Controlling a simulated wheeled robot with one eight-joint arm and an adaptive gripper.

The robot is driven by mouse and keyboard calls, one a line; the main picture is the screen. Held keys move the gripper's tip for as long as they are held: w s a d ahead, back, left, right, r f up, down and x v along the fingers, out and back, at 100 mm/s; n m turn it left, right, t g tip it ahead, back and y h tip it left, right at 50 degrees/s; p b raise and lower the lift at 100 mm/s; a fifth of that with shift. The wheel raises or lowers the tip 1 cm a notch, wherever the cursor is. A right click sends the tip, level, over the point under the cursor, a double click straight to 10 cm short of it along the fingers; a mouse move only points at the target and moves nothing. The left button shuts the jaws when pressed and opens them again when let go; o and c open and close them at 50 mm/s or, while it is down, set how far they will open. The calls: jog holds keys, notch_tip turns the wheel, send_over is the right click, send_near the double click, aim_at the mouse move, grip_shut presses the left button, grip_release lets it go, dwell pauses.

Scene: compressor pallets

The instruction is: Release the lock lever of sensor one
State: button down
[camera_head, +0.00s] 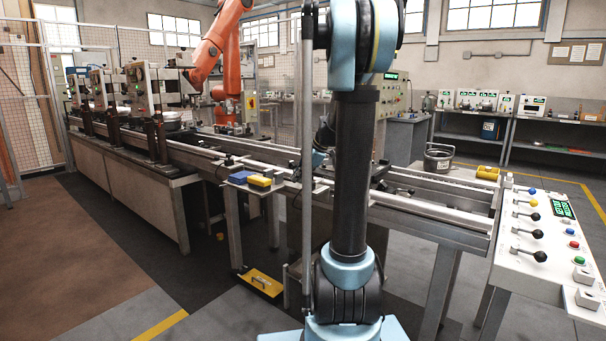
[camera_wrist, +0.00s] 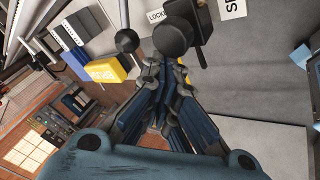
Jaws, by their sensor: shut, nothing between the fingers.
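My gripper (camera_wrist: 168,72) is shut and empty in the wrist view, its fingers together. A large round black knob (camera_wrist: 173,36) shows just beyond the fingertips and overlaps them in the picture; I cannot tell whether they touch. A black bracket-like part (camera_wrist: 198,30) is right behind this knob. A smaller dark ball knob (camera_wrist: 127,41) on a thin rod is to the left. Another white label (camera_wrist: 233,8), cut off, begins with "S". In the head view my arm hides the gripper and the lever.
A yellow box (camera_wrist: 106,70) and a blue box (camera_wrist: 77,62) are left of my fingers. In the head view, a blue box (camera_head: 241,177) and a yellow box (camera_head: 259,183) sit beside the conveyor rail (camera_head: 400,212). A control panel (camera_head: 520,262) with several levers is at right.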

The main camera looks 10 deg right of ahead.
jog(key=shift+w+a+f, duration=0.15)
jog(key=shift+w, duration=0.5)
jog(key=shift+w+a+f, duration=0.15)
jog(key=shift+w, duration=0.5)
jog(key=shift+d, duration=0.15)
jog(key=shift+m, duration=0.3)
